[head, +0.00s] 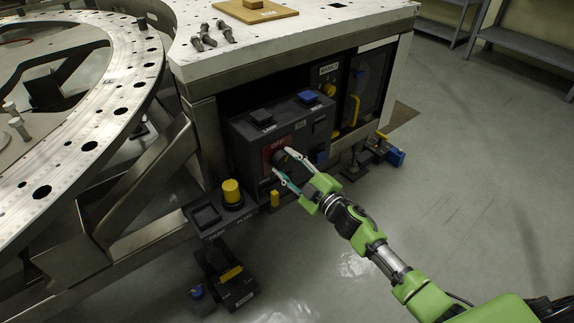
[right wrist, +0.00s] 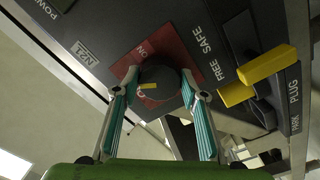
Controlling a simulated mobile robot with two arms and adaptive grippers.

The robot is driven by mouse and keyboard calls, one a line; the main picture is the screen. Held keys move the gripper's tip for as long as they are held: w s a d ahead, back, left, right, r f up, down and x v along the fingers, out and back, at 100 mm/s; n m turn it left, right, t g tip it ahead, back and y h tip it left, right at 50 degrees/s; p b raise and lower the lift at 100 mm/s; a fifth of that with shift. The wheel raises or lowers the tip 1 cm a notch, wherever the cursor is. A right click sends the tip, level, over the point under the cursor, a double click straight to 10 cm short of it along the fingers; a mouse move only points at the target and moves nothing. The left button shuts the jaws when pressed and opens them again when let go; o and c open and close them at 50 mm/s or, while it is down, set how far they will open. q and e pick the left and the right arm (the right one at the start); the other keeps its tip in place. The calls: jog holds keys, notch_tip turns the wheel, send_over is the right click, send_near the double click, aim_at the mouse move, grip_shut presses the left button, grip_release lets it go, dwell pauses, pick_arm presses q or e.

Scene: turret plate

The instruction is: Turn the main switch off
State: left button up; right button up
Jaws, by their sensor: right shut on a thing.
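The main switch is a dark round knob on a red plate (head: 268,153) on the front of a dark control box. In the head view the knob is mostly hidden by my fingers, and the plate reads OFF at its top. In the right wrist view the knob (right wrist: 165,95) carries a short yellow mark, and the red plate (right wrist: 184,48) shows the word ON. My right gripper (head: 282,164) is shut on the knob, one teal-padded finger on each side. Both fingers also show in the right wrist view (right wrist: 155,88). My left gripper is in no view.
A yellow button (head: 231,191) stands on a lower box left of the switch. Black and blue buttons (head: 307,97) are on top of the control box. A yellow handle (right wrist: 255,76) is beside the knob. The metal table (head: 290,35) overhangs the box.

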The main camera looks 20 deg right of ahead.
jog(key=n, duration=0.4)
jog(key=shift+b, duration=0.35)
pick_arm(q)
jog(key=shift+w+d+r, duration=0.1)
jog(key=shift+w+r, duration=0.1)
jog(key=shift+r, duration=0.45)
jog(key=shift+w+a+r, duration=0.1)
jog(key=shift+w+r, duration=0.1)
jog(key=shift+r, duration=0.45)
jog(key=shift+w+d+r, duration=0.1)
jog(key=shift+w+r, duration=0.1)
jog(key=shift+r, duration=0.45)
pick_arm(e)
jog(key=shift+n, duration=1.2)
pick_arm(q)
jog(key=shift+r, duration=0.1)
pick_arm(e)
jog(key=o, duration=1.1)
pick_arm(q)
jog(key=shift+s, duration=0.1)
pick_arm(e)
jog(key=shift+r, duration=0.1)
